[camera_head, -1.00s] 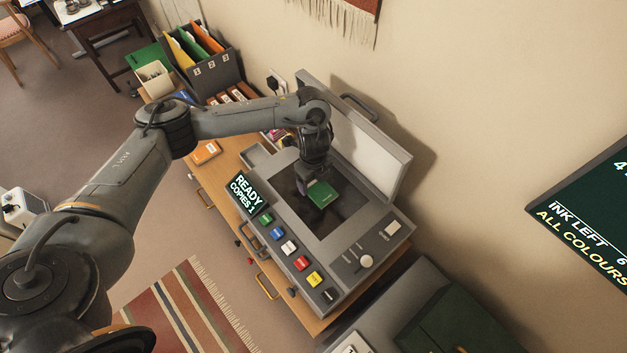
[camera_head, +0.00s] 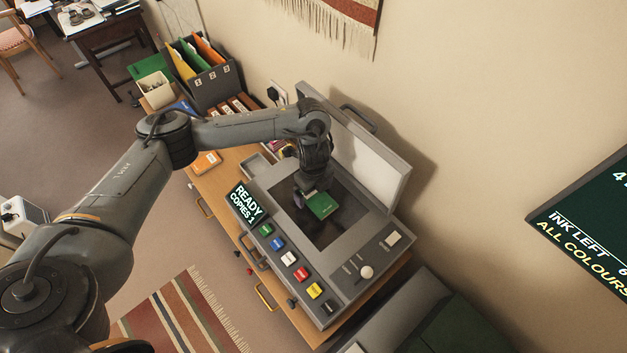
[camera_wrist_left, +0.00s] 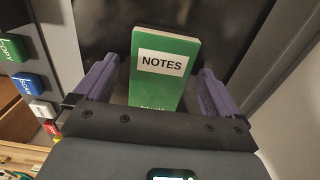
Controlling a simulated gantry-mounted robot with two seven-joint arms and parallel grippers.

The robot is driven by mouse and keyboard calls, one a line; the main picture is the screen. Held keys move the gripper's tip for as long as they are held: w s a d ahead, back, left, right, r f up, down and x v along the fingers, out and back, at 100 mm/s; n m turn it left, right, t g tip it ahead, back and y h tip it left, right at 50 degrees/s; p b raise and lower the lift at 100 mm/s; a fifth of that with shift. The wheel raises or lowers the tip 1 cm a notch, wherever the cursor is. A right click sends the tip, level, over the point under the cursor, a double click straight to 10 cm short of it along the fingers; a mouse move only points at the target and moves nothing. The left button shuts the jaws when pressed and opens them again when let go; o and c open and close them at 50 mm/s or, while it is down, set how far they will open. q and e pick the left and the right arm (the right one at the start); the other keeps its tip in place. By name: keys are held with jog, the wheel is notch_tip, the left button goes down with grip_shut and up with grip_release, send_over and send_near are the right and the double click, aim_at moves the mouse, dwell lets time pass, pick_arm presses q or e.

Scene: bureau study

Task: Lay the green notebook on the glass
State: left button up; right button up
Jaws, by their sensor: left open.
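The green notebook (camera_head: 321,205) lies on the dark glass (camera_head: 334,229) of the copier, whose lid (camera_head: 367,158) stands open against the wall side. In the left wrist view the notebook (camera_wrist_left: 164,66) shows its white NOTES label, with dark glass (camera_wrist_left: 110,25) around it. My left gripper (camera_head: 305,198) is over the glass at the notebook's near end. Its purple fingers (camera_wrist_left: 158,88) are spread, one on each side of the notebook with gaps between. The notebook's lower end is hidden behind the gripper body. My right gripper is not in view.
The copier's coloured buttons (camera_head: 289,258) and READY display (camera_head: 244,203) line its front edge. A dial (camera_head: 366,271) sits on its right panel. A file holder (camera_head: 205,75) and an orange box (camera_head: 206,162) are to the left. Bare glass lies right of the notebook.

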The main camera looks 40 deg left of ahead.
aim_at(314, 194)
pick_arm(q)
notch_tip(314, 194, up, 12)
jog(key=p, duration=0.3)
dwell(0.7)
